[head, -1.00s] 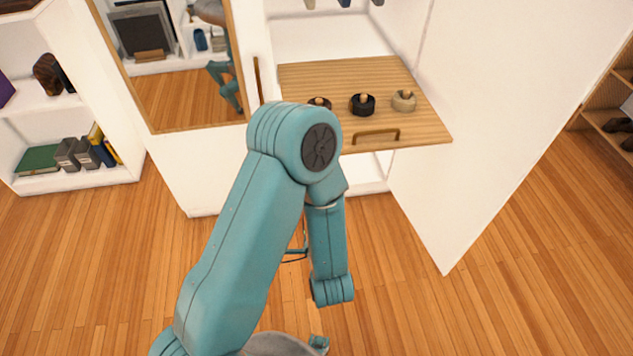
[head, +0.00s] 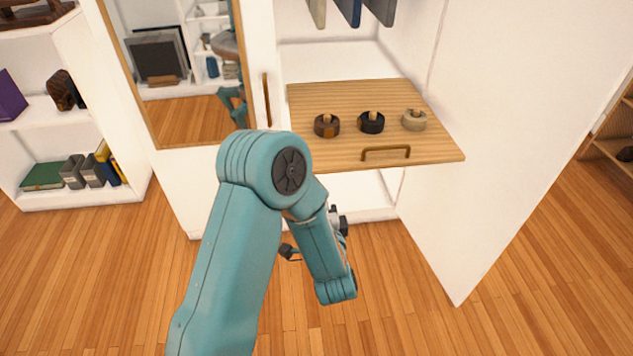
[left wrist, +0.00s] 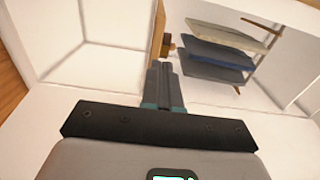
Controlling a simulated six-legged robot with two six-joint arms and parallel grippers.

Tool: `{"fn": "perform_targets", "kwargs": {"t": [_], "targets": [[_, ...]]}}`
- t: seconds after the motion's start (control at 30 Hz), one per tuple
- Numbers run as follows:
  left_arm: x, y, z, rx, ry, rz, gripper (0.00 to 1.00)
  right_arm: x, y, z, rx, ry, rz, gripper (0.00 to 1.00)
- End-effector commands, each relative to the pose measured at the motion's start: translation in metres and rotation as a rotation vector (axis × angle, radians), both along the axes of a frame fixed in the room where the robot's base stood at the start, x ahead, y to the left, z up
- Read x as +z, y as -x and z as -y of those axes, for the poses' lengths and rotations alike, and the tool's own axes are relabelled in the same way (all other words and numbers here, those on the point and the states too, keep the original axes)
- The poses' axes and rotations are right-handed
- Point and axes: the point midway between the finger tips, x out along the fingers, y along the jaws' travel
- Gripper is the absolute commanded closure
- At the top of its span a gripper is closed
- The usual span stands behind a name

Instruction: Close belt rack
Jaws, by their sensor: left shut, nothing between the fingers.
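The belt rack (head: 310,96) is a light wooden pull-out board, standing out from the white wardrobe in the head view. A brown, a black and a beige rolled belt sit on it. A brass-brown handle (head: 386,153) is at its front edge. My left arm stands in front of the wardrobe, left of and below the rack in the picture, and mostly hides its gripper. In the left wrist view my left gripper (left wrist: 163,66) is shut and empty. The rack's wooden edge (left wrist: 157,32) shows just beyond the fingertips; I cannot tell whether they touch. My right gripper is not in view.
An open white door (head: 510,130) stands right of the rack. A mirror door (head: 185,105) with a vertical handle is on the left. Several garments (left wrist: 220,55) hang inside the wardrobe. White shelves (head: 75,195) with books stand at far left. The wooden floor in front is clear.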

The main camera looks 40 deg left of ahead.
Motion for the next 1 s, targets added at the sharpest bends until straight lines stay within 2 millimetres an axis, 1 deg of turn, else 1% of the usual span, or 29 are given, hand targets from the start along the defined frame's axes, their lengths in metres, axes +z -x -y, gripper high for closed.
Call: {"fn": "perform_targets", "kwargs": {"t": [0.03, 0.1, 0.2, 0.33, 0.5, 0.87, 1.0], "targets": [[-0.001, -0.006, -0.009, 0.006, 0.001, 0.004, 1.0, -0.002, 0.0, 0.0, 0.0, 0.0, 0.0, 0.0], [-0.001, -0.015, -0.019, 0.005, 0.0, 0.004, 1.0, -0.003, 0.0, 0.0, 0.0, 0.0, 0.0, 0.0], [-0.001, -0.026, -0.031, 0.003, 0.0, 0.003, 1.0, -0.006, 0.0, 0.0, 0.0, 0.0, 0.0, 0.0], [-0.001, -0.036, -0.042, 0.001, 0.001, 0.002, 1.0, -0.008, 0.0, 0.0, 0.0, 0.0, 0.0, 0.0], [0.0, -0.041, -0.047, -0.001, 0.001, 0.0, 1.0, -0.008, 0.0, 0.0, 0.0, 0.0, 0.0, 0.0], [0.0, -0.041, -0.048, -0.001, 0.001, 0.0, 1.0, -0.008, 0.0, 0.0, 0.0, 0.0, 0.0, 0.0], [0.0, -0.046, -0.054, 0.0, 0.0, 0.001, 1.0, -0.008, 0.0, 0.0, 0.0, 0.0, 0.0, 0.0]]}}
